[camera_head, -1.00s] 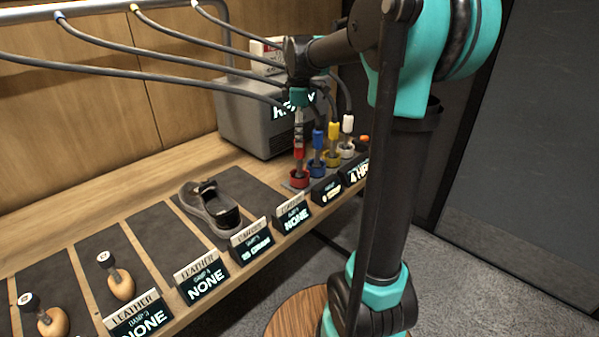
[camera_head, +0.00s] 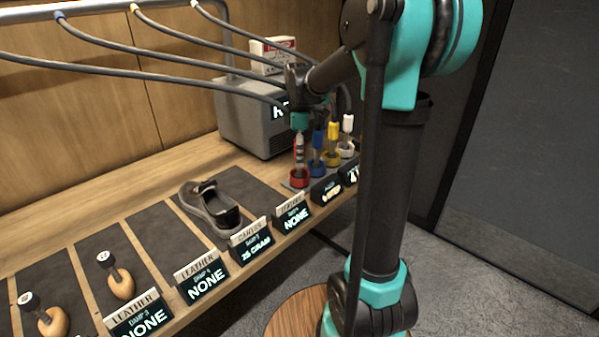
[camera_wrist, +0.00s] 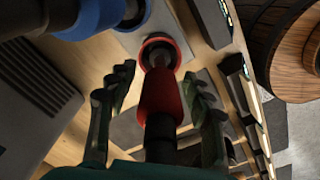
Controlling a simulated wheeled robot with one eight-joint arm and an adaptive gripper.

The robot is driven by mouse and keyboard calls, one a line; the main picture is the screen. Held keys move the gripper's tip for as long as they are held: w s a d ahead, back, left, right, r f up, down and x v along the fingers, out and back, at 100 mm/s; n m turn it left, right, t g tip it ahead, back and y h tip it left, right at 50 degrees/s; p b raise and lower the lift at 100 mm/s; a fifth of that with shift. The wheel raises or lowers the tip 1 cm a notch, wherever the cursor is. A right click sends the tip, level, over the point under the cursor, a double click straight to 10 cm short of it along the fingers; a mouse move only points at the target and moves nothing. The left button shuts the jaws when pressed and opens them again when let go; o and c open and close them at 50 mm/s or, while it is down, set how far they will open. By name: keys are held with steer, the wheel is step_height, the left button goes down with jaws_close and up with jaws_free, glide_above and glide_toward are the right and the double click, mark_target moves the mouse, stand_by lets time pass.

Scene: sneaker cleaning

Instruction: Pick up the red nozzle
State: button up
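The red nozzle (camera_wrist: 160,95) stands in its red ring holder (camera_wrist: 180,47) on the bench's right end. In the head view, the nozzle (camera_head: 299,158) is upright below my gripper, in the red holder (camera_head: 299,178), partly covered by the gripper. In the wrist view, my gripper (camera_wrist: 157,105) is open, with one dark toothed finger on each side of the nozzle. Gaps show between the fingers and the red body. The nozzle's end nearest the wrist is dark and partly hidden by the gripper's base.
A blue nozzle (camera_head: 318,142) stands close beside the red one, with yellow (camera_head: 333,135) and white (camera_head: 347,125) nozzles farther right. A grey machine (camera_head: 250,125) is behind, hoses hang overhead. A shoe (camera_head: 212,207) and label signs lie to the left.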

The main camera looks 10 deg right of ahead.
jaws_close()
stand_by(0.4)
